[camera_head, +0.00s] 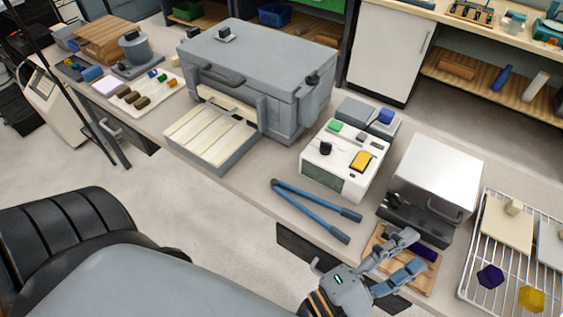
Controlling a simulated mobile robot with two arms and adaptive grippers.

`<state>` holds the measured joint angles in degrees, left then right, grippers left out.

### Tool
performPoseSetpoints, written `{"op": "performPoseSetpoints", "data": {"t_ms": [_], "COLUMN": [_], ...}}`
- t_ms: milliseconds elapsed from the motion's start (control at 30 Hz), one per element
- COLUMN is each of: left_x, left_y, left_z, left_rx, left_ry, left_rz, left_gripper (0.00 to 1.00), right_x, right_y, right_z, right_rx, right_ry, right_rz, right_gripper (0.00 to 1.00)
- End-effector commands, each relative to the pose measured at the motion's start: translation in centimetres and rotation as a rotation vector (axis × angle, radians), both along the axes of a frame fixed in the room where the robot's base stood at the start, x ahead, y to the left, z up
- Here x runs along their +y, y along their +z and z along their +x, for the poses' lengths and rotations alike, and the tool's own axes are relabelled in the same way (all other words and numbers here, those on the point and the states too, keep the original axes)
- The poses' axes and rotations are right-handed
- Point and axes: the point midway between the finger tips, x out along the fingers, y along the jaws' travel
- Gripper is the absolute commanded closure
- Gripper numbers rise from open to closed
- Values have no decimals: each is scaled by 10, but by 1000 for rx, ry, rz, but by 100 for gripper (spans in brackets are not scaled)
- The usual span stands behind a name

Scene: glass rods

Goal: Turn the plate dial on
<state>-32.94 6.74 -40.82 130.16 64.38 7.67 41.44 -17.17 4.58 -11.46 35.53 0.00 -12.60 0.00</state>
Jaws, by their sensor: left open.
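I cannot tell for certain which control is the plate dial. A white box (328,178) in the middle of the bench has a black knob (326,148), a green button and a yellow switch on top. A grey metal box (436,168) to its right has small black knobs (393,199) on its dark front. A grey pot (135,47) stands on a flat base at the far left. My left gripper (417,249) is open over a wooden tray (382,255), in front of the grey metal box and apart from the knobs. My right gripper is out of view.
Blue-handled long tongs (318,208) lie before the white box. A purple piece (427,253) lies in the wooden tray. A wire rack (470,282) with blocks is at the right. A large grey chest (255,65) with a slatted tray (208,135) fills the back left.

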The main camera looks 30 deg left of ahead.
Motion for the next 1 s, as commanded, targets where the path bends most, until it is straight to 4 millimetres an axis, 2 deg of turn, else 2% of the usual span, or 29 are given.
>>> {"op": "performPoseSetpoints", "data": {"t_ms": [233,467,733,1000], "left_x": [-11,-12,6,38], "left_y": [-8,-35,-81,-125], "left_z": [-4,-9,-13,-16], "left_rx": [-152,-249,-299,-286], "left_ry": [-112,-217,-343,-459], "left_rz": [332,658,1026,1321], "left_gripper": [49,49,49,49], "right_x": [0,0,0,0], "right_y": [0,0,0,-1], "right_z": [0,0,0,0], "right_rx": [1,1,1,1], "right_ry": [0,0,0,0], "right_rz": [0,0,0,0], "right_gripper": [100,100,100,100]}}
